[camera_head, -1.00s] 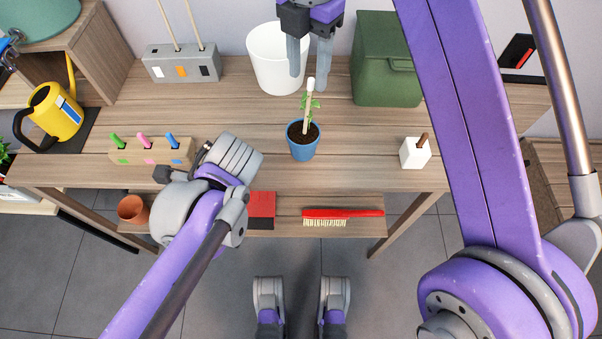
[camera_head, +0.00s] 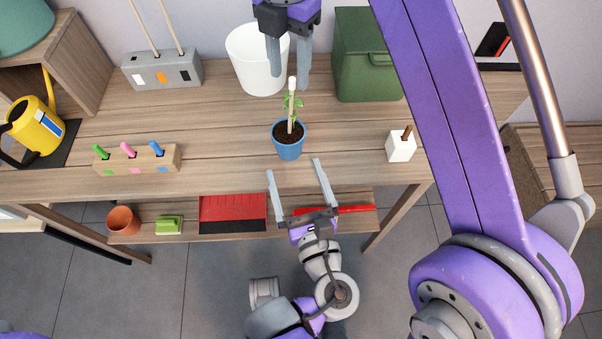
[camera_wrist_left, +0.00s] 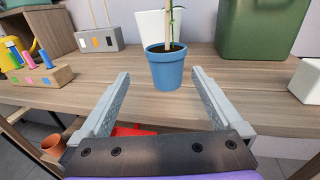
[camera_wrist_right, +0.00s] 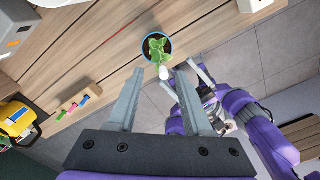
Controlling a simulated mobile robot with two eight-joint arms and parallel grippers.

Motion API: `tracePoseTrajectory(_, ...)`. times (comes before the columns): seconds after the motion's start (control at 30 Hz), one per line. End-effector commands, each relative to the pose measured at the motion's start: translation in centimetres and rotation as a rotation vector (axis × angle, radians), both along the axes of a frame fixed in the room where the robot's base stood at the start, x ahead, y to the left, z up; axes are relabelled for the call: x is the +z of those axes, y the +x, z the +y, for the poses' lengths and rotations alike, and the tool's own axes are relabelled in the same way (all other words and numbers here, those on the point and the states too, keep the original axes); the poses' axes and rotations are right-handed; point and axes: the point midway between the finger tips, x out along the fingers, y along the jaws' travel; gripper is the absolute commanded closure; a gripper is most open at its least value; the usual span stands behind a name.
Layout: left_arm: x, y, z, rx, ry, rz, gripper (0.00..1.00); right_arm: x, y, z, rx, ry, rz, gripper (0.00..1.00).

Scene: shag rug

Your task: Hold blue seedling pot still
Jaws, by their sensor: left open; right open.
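The blue seedling pot (camera_head: 289,150) stands upright on the wooden table, holding dark soil, a green seedling and a pale stake. My left gripper (camera_head: 294,168) is open at the table's front edge, just in front of the pot, its fingers pointing at it. In the left wrist view the pot (camera_wrist_left: 167,70) is ahead, between and beyond the fingertips, apparently untouched. My right gripper (camera_head: 288,88) is open above and behind the pot, fingers pointing down. In the right wrist view the pot (camera_wrist_right: 146,40) and seedling show from above, beyond the fingertips.
A white bin (camera_head: 250,72) and green container (camera_head: 360,75) stand behind. A white block (camera_head: 401,148) is right of the pot; a wooden holder with colored pegs (camera_head: 165,158) is left. A lower shelf holds a red dustpan (camera_head: 232,207). Table space beside the pot is clear.

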Motion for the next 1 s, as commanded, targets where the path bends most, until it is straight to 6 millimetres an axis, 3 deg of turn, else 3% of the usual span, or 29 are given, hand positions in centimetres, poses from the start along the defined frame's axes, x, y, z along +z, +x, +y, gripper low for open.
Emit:
tracePoseTrajectory(0.17, 0.4, 0.6, -1.0, -0.022, 0.014, -0.022, 0.00, 0.0, 0.0, 0.0, 0.000, 0.000, 0.000, 0.50)
tracePoseTrajectory(0.7, 0.3, 9.1, 0.8, -0.018, 0.014, -0.020, 0.00, 0.0, 0.0, 0.0, 0.000, 0.000, 0.000, 0.50)
tracePoseTrajectory(1.0, 0.3, 10.5, 1.1, -0.019, 0.013, -0.020, 0.00, 0.0, 0.0, 0.0, 0.000, 0.000, 0.000, 0.50)
